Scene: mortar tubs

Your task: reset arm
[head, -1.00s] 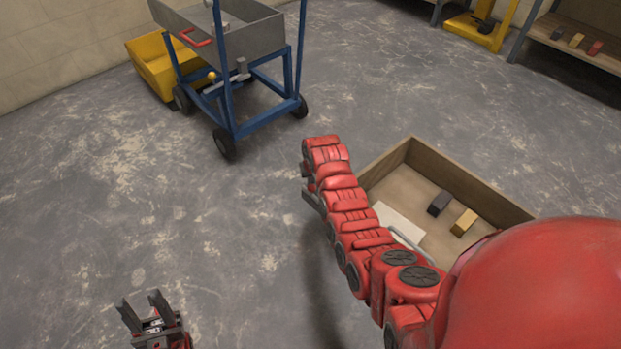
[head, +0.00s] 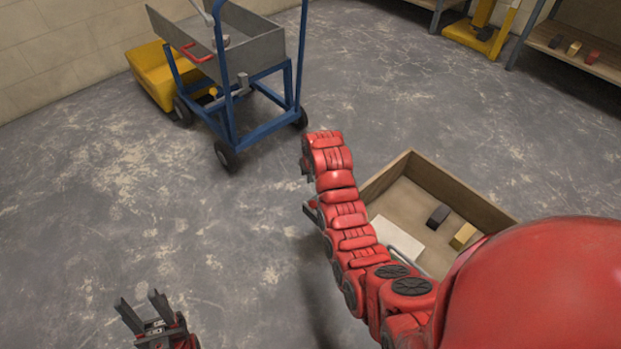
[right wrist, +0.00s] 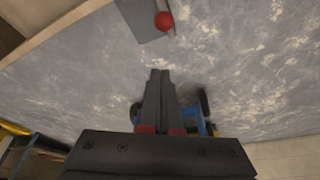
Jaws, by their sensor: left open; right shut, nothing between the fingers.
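My left gripper (head: 143,307) is at the bottom left of the head view, over bare floor, with its two dark fingers apart and empty. My right arm, red and segmented, reaches up the middle of the head view beside a wooden box. My right gripper (right wrist: 160,75) shows in the right wrist view, with its dark fingers together and nothing between them. In the head view its fingers are mostly hidden by the arm.
The wooden box (head: 470,205) holds a dark block (head: 438,216), a yellow block (head: 463,236) and a pale sheet (head: 398,237). A blue trolley (head: 262,130) with a grey tray (head: 255,42) stands behind, beside a yellow tub (head: 152,72). Floor at left is clear.

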